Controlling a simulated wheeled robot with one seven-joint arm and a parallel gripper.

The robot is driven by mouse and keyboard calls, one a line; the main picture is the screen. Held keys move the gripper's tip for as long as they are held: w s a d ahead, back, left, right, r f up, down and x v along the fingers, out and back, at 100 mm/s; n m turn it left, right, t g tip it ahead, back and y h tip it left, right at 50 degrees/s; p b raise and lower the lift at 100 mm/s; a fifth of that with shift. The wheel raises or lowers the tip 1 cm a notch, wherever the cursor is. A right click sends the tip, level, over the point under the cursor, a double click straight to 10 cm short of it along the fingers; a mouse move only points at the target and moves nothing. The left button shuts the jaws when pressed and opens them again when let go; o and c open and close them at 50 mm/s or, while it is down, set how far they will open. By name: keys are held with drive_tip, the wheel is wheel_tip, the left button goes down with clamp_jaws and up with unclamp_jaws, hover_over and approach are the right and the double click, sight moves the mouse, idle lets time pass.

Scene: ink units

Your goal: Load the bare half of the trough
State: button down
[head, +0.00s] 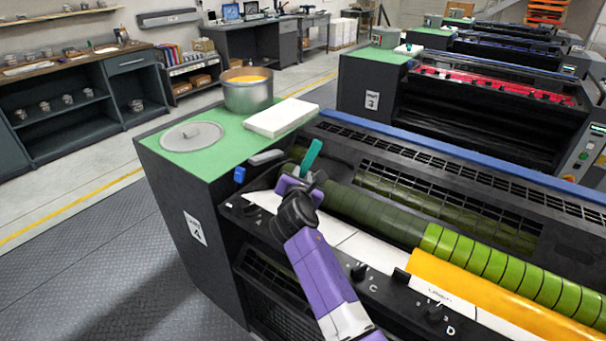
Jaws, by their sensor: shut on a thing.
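The trough runs along the front of the unit marked 4. Its left half (345,238) is white and bare, and its right half is covered with yellow-orange ink (480,294). A metal pot (248,98) of orange ink stands on the green top, with its round grey lid (192,136) lying beside it. My gripper (303,182) is over the left end of the trough, shut on a teal tool (312,157) that stands up from the jaws. The tool's lower end is hidden by my gripper, so I cannot tell whether it carries ink or touches the trough.
The roller behind the trough is dark on the left (375,211) and bright green on the right (500,262). Black knobs (358,271) line the front rail. A white pad (281,118) lies beside the pot. Another unit (470,95) stands behind; the floor (80,255) at left is clear.

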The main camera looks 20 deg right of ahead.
sight(305, 163)
drive_tip(key=shift+f+b, duration=0.45)
drive_tip(key=shift+f, duration=0.5)
idle(1.2)
drive_tip(key=shift+r, duration=0.1)
wheel_tip(305, 163, up, 4)
drive_tip(key=p, duration=0.5)
drive_tip(key=shift+r, duration=0.25)
drive_tip(key=shift+f, duration=0.1)
drive_tip(key=shift+s+d+r+p, duration=0.2)
drive_tip(key=shift+s+d+p, duration=0.1)
drive_tip(key=shift+p, duration=0.15)
drive_tip(key=s+d+f+p, duration=0.1)
drive_tip(key=s+d+f, duration=0.2)
drive_tip(key=s+d, duration=0.4)
drive_tip(key=shift+s+f, duration=0.25)
drive_tip(key=shift+s, duration=1.1)
